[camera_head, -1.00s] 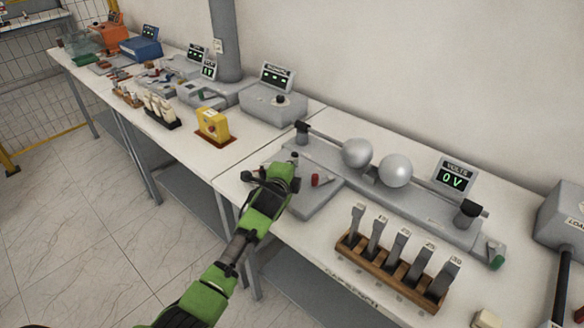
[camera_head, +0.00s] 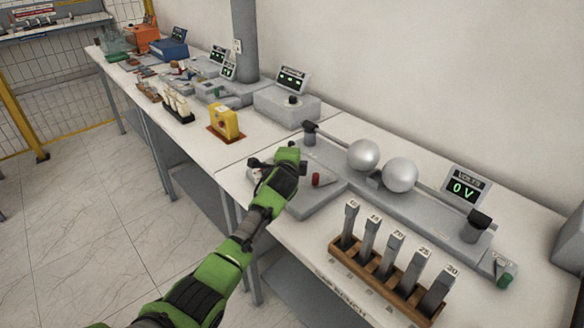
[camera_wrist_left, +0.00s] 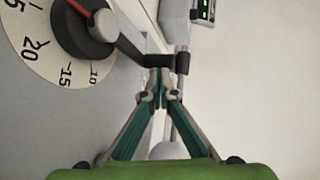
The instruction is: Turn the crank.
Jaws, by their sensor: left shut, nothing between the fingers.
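In the left wrist view a dark knob (camera_wrist_left: 82,30) with a red pointer sits on a round white dial (camera_wrist_left: 52,65) with numbers. A dark bar runs from beside the knob to a dark upright piece (camera_wrist_left: 182,63), which looks like the crank's arm and handle. My left gripper (camera_wrist_left: 160,74) is shut and empty, its tips close below the bar; I cannot tell whether they touch. In the head view my left gripper (camera_head: 256,166) is over the left end of the grey sphere apparatus, hiding the dial there. My right gripper is not in view.
Two metal spheres (camera_head: 382,165) and a meter reading 0 V (camera_head: 464,188) stand to the right. A wooden rack (camera_head: 385,278) of numbered grey bars is at the front. A yellow box (camera_head: 224,122) stands on the left table. The white tabletop between is partly clear.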

